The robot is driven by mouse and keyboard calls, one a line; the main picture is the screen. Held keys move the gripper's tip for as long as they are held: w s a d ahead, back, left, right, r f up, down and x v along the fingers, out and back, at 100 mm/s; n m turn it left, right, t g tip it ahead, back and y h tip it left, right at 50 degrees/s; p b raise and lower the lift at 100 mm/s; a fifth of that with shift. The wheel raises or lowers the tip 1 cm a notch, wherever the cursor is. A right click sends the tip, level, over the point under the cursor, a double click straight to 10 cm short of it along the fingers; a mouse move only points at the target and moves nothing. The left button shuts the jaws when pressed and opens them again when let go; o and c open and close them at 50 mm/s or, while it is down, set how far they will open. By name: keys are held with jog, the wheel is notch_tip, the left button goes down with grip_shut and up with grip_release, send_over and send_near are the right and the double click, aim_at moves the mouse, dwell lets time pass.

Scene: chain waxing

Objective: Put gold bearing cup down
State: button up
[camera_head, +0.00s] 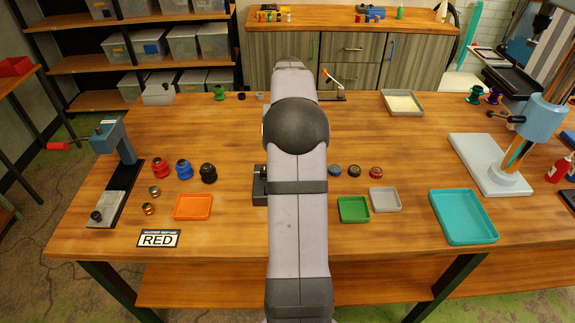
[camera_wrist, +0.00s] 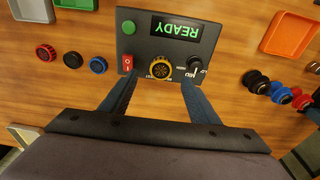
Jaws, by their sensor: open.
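A gold ring-shaped part with a dark centre, which looks like the gold bearing cup (camera_wrist: 159,67), sits on the black control box (camera_wrist: 147,40) in the wrist view. I cannot tell whether it rests loose there or is fixed. My gripper (camera_wrist: 160,84) is open, one finger on each side of the ring with gaps between. In the head view my arm hides the gripper and most of the box (camera_head: 259,185). Two small gold or copper-coloured cups (camera_head: 154,191) (camera_head: 148,208) stand on the table left of the orange tray (camera_head: 193,207).
The box has a green READY screen (camera_wrist: 177,28). Red, blue and black hubs (camera_head: 183,169) stand left of the arm. Dark round parts (camera_head: 354,171) and green (camera_head: 354,209), grey (camera_head: 385,199) and teal (camera_head: 464,217) trays lie right. A RED sign (camera_head: 159,239) is at front left.

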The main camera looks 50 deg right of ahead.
jog(key=shift+f+p, duration=0.55)
jog(key=shift+f, duration=0.1)
jog(key=shift+w+d+f+p, duration=0.1)
jog(key=shift+f+p, duration=0.15)
jog(key=shift+f, duration=0.4)
jog(key=shift+w+a+f+p, duration=0.1)
jog(key=shift+f+p, duration=0.1)
jog(key=shift+f, duration=0.4)
jog(key=shift+w+d+f+p, duration=0.1)
jog(key=shift+f+p, duration=0.15)
jog(key=shift+f, duration=0.4)
jog(key=c, duration=1.2)
jog(key=shift+c, duration=0.2)
notch_tip(320, 180, up, 10)
jog(key=b, duration=0.2)
jog(key=shift+b, duration=0.35)
